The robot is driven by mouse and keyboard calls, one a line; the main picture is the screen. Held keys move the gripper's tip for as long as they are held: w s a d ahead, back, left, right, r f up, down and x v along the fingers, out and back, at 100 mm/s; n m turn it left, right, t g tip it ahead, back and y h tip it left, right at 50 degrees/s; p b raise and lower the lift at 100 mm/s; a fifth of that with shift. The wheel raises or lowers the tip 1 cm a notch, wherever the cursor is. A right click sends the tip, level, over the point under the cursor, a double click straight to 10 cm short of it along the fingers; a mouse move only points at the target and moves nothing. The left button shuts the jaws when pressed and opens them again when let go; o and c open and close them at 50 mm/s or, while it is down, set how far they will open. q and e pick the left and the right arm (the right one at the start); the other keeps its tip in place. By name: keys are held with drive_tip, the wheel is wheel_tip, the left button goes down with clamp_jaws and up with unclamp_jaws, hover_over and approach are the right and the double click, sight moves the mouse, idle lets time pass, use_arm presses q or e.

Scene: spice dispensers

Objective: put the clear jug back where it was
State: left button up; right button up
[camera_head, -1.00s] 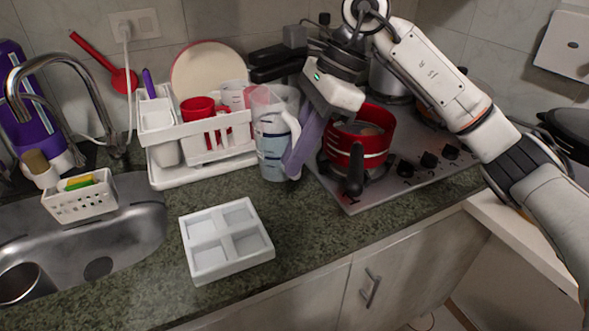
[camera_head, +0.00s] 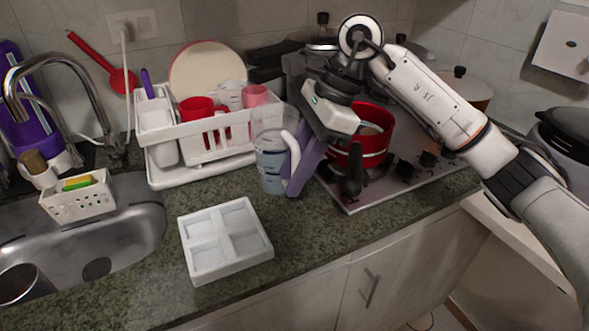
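The clear jug (camera_head: 269,163), with a white handle and measuring marks, is upright in front of the right end of the dish rack. Its base is at or just above the counter; I cannot tell whether it touches. My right gripper (camera_head: 297,181) reaches down from the upper right, its purple fingers at the jug's handle. It appears shut on the handle, though the handle partly hides the finger contact. My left gripper is not in view.
A white dish rack (camera_head: 163,178) with cups and a plate stands behind the jug. A red pot (camera_head: 372,140) on the stove (camera_head: 400,188) is close to the right of my gripper. A white four-compartment tray (camera_head: 190,246) lies in front on the counter. The sink is at left.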

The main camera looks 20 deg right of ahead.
drive_tip(key=v, duration=1.2)
drive_tip(key=shift+r, duration=0.2)
drive_tip(key=shift+a+f, duration=0.1)
